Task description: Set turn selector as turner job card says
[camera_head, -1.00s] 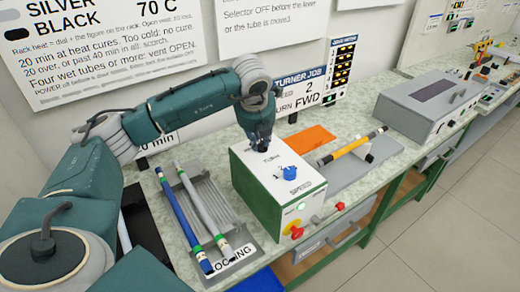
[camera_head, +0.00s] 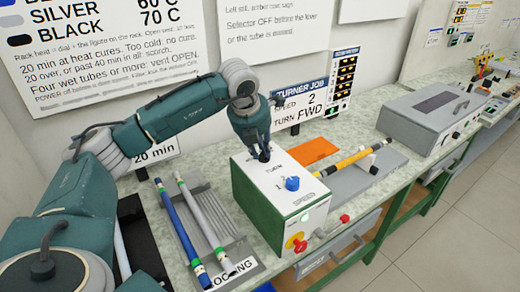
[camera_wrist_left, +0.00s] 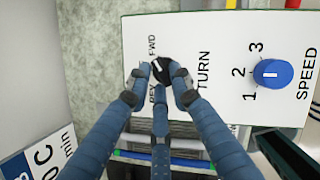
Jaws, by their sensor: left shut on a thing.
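The turner box (camera_head: 262,210) is a green case with a white top. Its small black turn selector (camera_wrist_left: 178,72) sits between the FWD and REV marks in the left wrist view. My left gripper (camera_head: 262,155) reaches down onto the box top and is shut on this selector; the fingers (camera_wrist_left: 168,75) cover part of it, so its setting is hard to read. The blue speed knob (camera_head: 292,183) stands beside it; in the left wrist view the knob (camera_wrist_left: 272,73) has its white mark toward 2. The turner job card (camera_head: 300,103) reads speed 2, turn FWD. My right gripper is not in view.
A sloped rack (camera_head: 240,262) with a blue rod (camera_head: 180,230) and a pale rod (camera_head: 203,218) lies left of the box. An orange sheet (camera_head: 313,151) and a yellow rod (camera_head: 345,161) lie to its right. A grey instrument (camera_head: 430,120) stands farther along the bench.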

